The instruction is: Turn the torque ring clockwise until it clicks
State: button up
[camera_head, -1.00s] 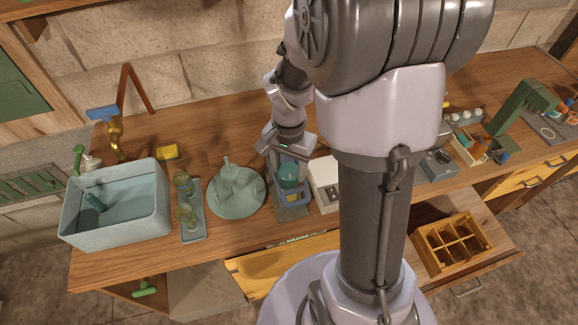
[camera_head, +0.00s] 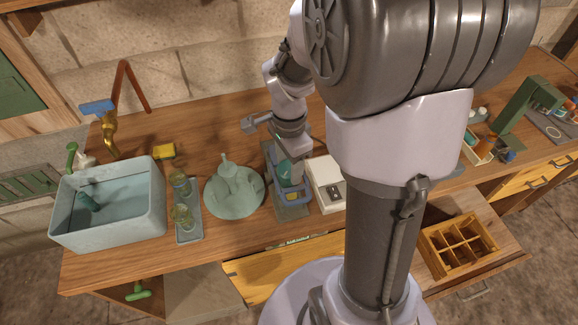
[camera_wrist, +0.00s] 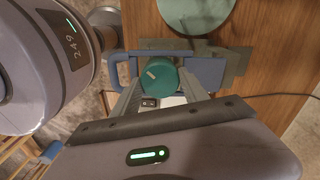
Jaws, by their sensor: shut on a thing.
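A teal round piece with a pale mark on its top, apparently the torque ring (camera_wrist: 160,76), sits between my fingers in the wrist view. It also shows as a teal patch (camera_head: 284,172) below my wrist in the head view. My gripper (camera_wrist: 160,88) is shut on it, one finger at each side. A blue body with a loop handle (camera_wrist: 117,69) lies around and beneath it; a blue part (camera_head: 293,196) shows in the head view. It stands on a grey base plate (camera_head: 291,212). My wrist hides part of the fixture in the head view.
A pale green round dish with a spouted piece (camera_head: 235,203) stands close on the left. A tray with glass vessels (camera_head: 189,228) and a sink (camera_head: 107,238) lie further left. A white box (camera_head: 325,178) stands close on the right. A drawer below is open.

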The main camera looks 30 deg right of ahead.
aim_at(289, 168)
jog(key=shift+m, duration=0.6)
jog(key=shift+b, duration=0.3)
jog(key=o, duration=1.4)
jog(key=shift+c, duration=0.2)
notch_tip(289, 168, up, 17)
jog(key=p, duration=0.6)
jog(key=shift+r, duration=0.2)
